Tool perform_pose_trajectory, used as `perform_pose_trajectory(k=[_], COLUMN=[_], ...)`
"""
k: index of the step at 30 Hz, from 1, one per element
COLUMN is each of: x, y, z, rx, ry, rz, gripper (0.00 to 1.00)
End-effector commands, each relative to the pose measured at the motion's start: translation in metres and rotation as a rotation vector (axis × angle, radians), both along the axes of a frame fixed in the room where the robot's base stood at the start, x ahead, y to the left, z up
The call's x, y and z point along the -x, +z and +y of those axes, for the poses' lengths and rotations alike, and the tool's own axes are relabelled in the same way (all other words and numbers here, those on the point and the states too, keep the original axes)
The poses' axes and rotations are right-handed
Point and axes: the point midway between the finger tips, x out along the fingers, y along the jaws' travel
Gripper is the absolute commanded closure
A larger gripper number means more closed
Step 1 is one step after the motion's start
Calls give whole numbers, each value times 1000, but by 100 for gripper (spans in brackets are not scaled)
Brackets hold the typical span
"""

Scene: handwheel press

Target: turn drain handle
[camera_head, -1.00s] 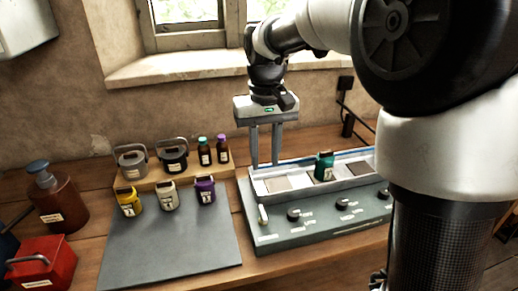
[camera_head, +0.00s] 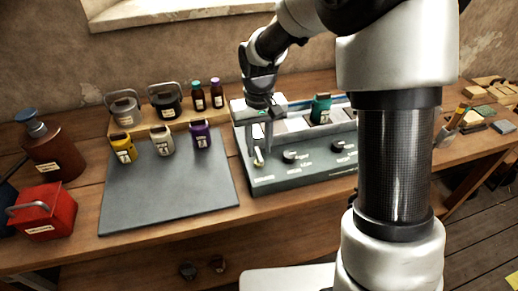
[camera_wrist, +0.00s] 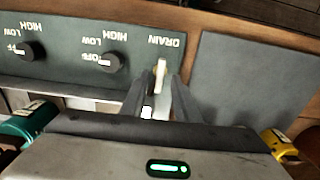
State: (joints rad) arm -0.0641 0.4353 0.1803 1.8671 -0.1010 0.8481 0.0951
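The drain handle (camera_wrist: 160,75) is a small pale lever beside the DRAIN label on the grey control panel (camera_head: 310,172). It also shows at the panel's left front in the head view (camera_head: 258,158). My gripper (camera_wrist: 159,82) points down at it. The two fingers are apart, one on each side of the handle in the wrist view, with a gap visible. Whether the tips reach down around the handle or stay just above it, I cannot tell. In the head view my gripper (camera_head: 261,148) is right over the handle and partly covers it.
Dark knobs (camera_head: 289,156) sit right of the handle on the panel. A teal bottle (camera_head: 320,109) stands behind them. A grey mat (camera_head: 168,190) lies left, with yellow, white and purple jars (camera_head: 201,135) at its back edge. A red box (camera_head: 45,212) is far left.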

Motion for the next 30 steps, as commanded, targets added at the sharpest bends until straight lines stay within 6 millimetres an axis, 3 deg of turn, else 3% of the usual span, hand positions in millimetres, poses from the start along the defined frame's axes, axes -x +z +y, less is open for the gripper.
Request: perform_pose_trajectory(k=[4,13,18,30], x=[1,0,0,0], y=[-11,-12,-12,-12], z=[0,0,0,0], rx=[0,0,0,1], ry=[0,0,0,-42], rz=[1,0,0,0], gripper=[72,72,100,100])
